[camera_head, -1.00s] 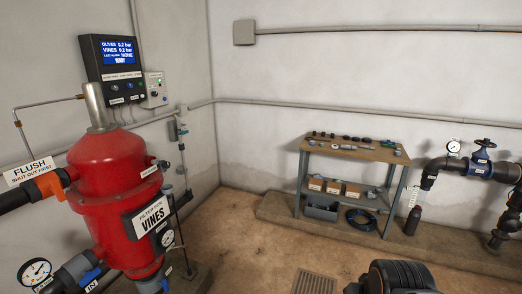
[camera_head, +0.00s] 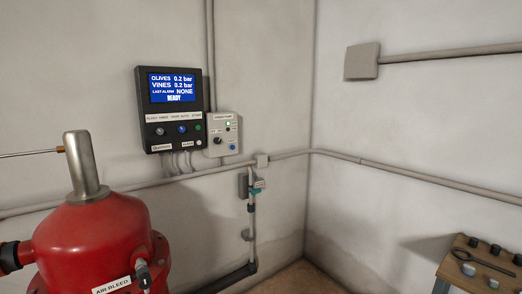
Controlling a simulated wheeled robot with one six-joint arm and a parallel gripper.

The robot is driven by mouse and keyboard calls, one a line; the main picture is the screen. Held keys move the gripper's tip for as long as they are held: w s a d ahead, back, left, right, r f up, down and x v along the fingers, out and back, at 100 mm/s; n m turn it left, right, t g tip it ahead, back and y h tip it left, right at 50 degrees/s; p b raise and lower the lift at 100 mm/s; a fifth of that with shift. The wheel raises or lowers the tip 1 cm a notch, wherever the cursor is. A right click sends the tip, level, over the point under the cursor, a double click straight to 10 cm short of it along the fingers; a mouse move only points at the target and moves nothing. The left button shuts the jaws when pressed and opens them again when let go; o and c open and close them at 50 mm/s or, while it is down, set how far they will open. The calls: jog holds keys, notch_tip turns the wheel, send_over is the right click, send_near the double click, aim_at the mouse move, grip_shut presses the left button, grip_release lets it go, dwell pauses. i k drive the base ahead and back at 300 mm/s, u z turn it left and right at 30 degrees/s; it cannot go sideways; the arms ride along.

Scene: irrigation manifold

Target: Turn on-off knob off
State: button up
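A small light grey box (camera_head: 223,133) is mounted on the back wall. It carries a dark round knob (camera_head: 218,140) with small lettering beside it, too small to read surely. A lit green lamp (camera_head: 229,124) and a blue button (camera_head: 232,147) are on the same box. Below the screen are a grey knob (camera_head: 159,131), a blue knob (camera_head: 182,129) and a green button (camera_head: 198,127). My gripper is not in view.
A red filter tank (camera_head: 95,240) with a grey metal top (camera_head: 86,165) stands at the lower left, in front of the wall. A pipe (camera_head: 400,180) runs along the walls. A workbench (camera_head: 480,268) with tools is at the lower right.

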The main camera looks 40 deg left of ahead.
aim_at(217, 140)
jog(key=u, duration=0.3)
jog(key=i, duration=1.35)
jog(key=u, duration=1.5)
jog(key=i, duration=0.9)
jog(key=u, duration=1.1)
